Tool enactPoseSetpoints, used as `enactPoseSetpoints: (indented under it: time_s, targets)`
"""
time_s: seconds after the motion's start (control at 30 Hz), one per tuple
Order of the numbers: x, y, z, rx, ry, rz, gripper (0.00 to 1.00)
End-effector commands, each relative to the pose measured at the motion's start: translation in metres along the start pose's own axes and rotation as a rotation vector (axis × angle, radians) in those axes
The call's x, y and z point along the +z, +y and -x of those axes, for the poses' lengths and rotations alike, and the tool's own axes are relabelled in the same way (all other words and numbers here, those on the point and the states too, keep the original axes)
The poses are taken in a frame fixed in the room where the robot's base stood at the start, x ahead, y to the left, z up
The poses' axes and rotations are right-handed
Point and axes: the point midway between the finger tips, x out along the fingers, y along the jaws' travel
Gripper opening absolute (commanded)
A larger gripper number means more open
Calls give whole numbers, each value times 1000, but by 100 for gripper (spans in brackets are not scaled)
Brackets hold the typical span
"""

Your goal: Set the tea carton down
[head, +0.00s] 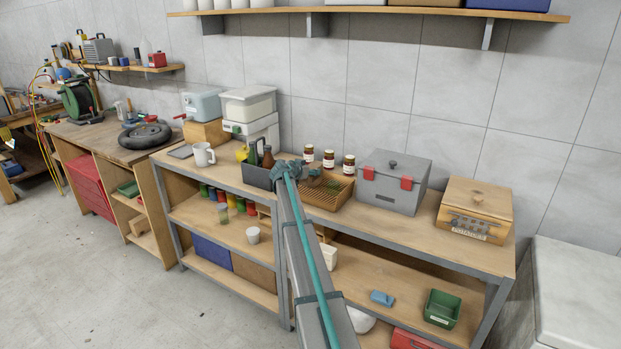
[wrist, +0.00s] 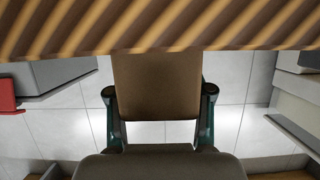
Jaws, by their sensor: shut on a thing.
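In the wrist view my gripper (wrist: 158,92) is shut on a plain brown carton (wrist: 157,80), one finger on each side of it. I take this to be the tea carton; no label shows. In the head view my gripper (head: 308,172) is over the bench, near the slatted wooden tray (head: 340,205), and the carton cannot be clearly made out behind the arm. The slatted tray (wrist: 160,25) also crosses the top of the wrist view and hides the carton's edge there. I cannot tell whether they touch.
Left of my gripper stands a dark caddy (head: 256,176) with bottles. Several jars (head: 328,159) line the bench's back. A grey toolbox (head: 394,182) with red latches and a wooden box (head: 474,210) stand right. Bare bench top (head: 390,228) lies in front of the toolbox. A shelf (head: 400,11) hangs above.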

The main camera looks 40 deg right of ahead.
Motion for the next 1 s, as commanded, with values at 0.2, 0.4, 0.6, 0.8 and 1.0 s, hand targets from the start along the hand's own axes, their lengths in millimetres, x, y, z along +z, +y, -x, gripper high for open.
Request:
enactPoseSetpoints:
  time_s: [0.2,0.4,0.6,0.8,1.0]
  targets:
    - [21,0,-8,0,-2,2,28]
    - [34,0,-14,-1,0,1,28]
    - [34,0,-14,-1,0,0,28]
    - [35,0,-14,-1,0,0,65]
    - [35,0,-14,-1,0,1,78]
